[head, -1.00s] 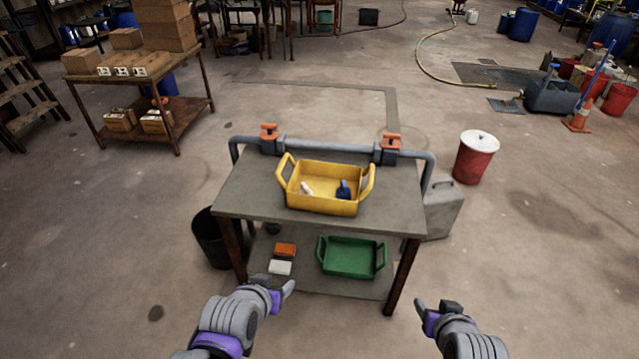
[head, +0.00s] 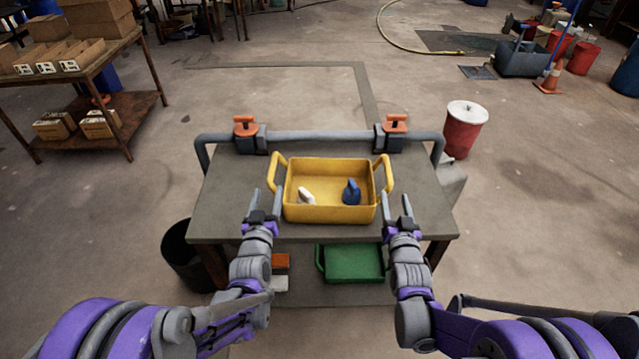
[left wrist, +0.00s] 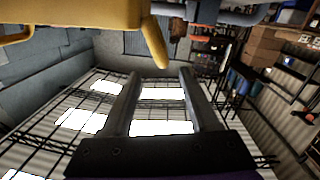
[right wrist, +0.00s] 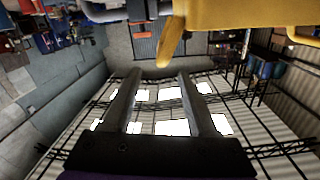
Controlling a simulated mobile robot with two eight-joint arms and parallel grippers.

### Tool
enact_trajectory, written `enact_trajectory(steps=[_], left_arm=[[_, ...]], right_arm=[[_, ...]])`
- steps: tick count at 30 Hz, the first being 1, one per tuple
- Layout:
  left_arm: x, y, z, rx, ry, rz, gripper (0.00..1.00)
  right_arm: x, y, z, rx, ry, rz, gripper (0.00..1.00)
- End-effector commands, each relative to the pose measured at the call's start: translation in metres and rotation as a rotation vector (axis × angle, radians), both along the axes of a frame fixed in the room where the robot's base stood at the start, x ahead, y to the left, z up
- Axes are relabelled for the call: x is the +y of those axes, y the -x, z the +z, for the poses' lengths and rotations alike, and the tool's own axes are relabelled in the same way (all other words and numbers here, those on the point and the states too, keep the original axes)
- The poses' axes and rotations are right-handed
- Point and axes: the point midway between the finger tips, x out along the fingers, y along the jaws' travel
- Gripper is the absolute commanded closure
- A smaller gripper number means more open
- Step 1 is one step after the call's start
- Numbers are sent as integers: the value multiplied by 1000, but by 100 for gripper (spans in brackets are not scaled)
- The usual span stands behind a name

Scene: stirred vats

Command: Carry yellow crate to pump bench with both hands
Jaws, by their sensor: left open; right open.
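The yellow crate (head: 330,212) stands upright on the grey table top (head: 225,215), with a raised handle on its left and right sides. Inside it are a white item (head: 306,196) and a blue bottle-like item (head: 351,193). My left gripper (head: 263,204) is open and empty, just in front of the crate's left handle. My right gripper (head: 397,207) is open and empty, just in front of the right handle. In the left wrist view the crate's handle (left wrist: 155,42) is beyond the open fingers. In the right wrist view a handle (right wrist: 171,42) is also beyond the fingers.
A pipe rail with two orange-handled valves (head: 396,124) runs along the table's back edge. A green crate (head: 352,263) sits on the lower shelf. A black bin (head: 178,245) stands left, a red drum (head: 463,130) right. Floor behind the table is clear.

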Motion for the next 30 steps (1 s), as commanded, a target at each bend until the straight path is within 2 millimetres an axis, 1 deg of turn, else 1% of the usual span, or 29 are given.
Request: enact_trajectory(steps=[1,3,13,17,20,30], left_arm=[[0,-2,-5,-13,2,3,39],[1,-3,-6,-24,4,6,39],[1,-4,-6,-30,4,8,39],[1,-10,-6,-29,4,9,39],[2,-22,-6,-29,4,9,39],[3,-83,-6,-29,4,9,39]], right_arm=[[0,-2,-5,-14,-2,-1,42],[0,-4,-6,-25,-4,-1,42],[0,-4,-5,-31,-6,0,42],[0,-10,-5,-30,-6,0,42],[1,-22,-6,-30,-6,0,42],[2,-83,-6,-30,-6,-1,42]])
